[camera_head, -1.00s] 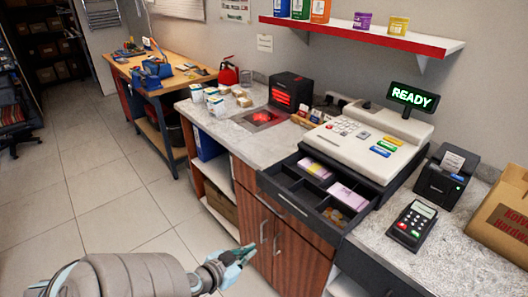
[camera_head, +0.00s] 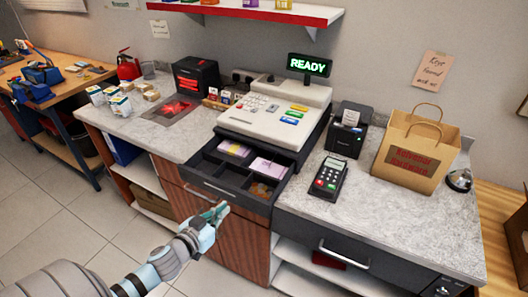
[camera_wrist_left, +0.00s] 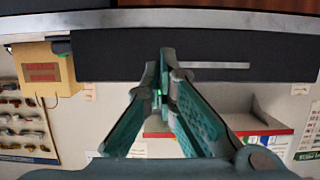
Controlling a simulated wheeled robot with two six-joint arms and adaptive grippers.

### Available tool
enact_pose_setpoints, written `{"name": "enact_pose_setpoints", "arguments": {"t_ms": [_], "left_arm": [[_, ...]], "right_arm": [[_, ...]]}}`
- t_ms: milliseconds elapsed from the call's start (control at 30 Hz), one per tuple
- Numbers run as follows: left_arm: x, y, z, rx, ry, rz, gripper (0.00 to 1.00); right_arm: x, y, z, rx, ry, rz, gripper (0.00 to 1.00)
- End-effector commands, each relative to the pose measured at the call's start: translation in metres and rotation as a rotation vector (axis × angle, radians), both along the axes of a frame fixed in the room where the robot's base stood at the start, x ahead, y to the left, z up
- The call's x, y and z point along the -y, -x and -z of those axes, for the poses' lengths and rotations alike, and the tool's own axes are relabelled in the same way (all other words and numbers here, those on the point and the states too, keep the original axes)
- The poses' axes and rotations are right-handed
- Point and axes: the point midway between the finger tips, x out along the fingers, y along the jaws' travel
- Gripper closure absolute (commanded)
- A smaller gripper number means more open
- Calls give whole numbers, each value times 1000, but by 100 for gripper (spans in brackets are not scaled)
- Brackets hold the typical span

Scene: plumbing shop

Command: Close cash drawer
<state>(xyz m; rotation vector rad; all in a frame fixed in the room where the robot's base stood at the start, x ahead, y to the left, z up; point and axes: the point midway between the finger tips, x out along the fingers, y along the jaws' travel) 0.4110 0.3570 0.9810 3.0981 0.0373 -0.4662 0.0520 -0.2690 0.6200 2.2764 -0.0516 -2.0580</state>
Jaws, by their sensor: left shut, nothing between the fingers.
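The cash drawer (camera_head: 254,207) is black and stands pulled out below the cream cash register (camera_head: 268,119). Its compartments show pink and yellow note bundles and some coins. My left gripper (camera_head: 222,207) is shut and empty, just in front of the drawer's front panel, near its silver handle (camera_head: 221,188). In the left wrist view the shut fingers (camera_wrist_left: 165,58) point at a dark panel (camera_wrist_left: 115,50) with a silver bar; whether they touch it cannot be told. My right gripper is out of view.
A card terminal (camera_head: 329,178), a receipt printer (camera_head: 347,131) and a paper bag (camera_head: 415,153) stand on the counter right of the register. Small boxes (camera_head: 121,106) and a black device (camera_head: 196,78) stand to its left. Wooden cabinet doors are below the drawer.

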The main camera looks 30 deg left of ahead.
Motion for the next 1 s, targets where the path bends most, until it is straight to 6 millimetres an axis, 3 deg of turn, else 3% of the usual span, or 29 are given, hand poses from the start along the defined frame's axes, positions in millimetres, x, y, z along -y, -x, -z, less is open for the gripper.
{"name": "enact_pose_setpoints", "arguments": {"t_ms": [100,500,900,1000], "left_arm": [[-2,-20,4,9,-4,-4,100],[-2,-77,8,4,-5,0,100],[-3,-141,5,3,-2,3,100],[-4,-156,3,1,-2,2,100]], "right_arm": [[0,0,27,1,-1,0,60],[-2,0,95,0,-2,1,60],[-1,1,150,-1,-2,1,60],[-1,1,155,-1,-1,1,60]]}}
